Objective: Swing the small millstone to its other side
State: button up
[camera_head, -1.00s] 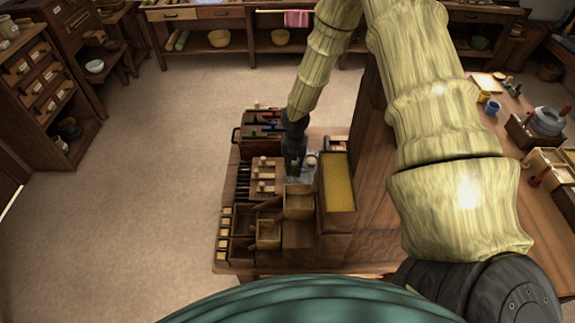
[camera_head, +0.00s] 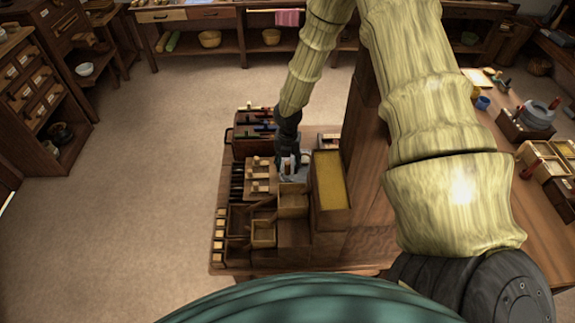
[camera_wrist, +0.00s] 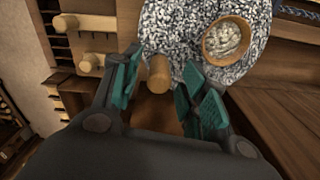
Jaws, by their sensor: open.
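The small millstone (camera_wrist: 185,28) is a grey speckled round stone at the top of the wrist view. A wooden cup (camera_wrist: 228,40) with grey contents sits on it. An upright wooden peg (camera_wrist: 159,74) stands at its near edge. My gripper (camera_wrist: 162,88) is open, with a green-padded finger on either side of the peg; I cannot tell whether they touch it. In the head view my gripper (camera_head: 291,168) is over the wooden bench, and the stone (camera_head: 295,175) is mostly hidden beneath it.
Left of the stone is a wooden rack with pegs (camera_wrist: 90,62). A yellow-topped box (camera_head: 332,180) and small open boxes (camera_head: 263,233) stand close by. A larger table at right carries another grey round stone (camera_head: 537,113). The floor at left (camera_head: 140,200) is clear.

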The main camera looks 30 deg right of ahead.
notch_tip(320, 180, up, 11)
jog(key=shift+f, duration=0.15)
dwell(0.4)
dwell(0.4)
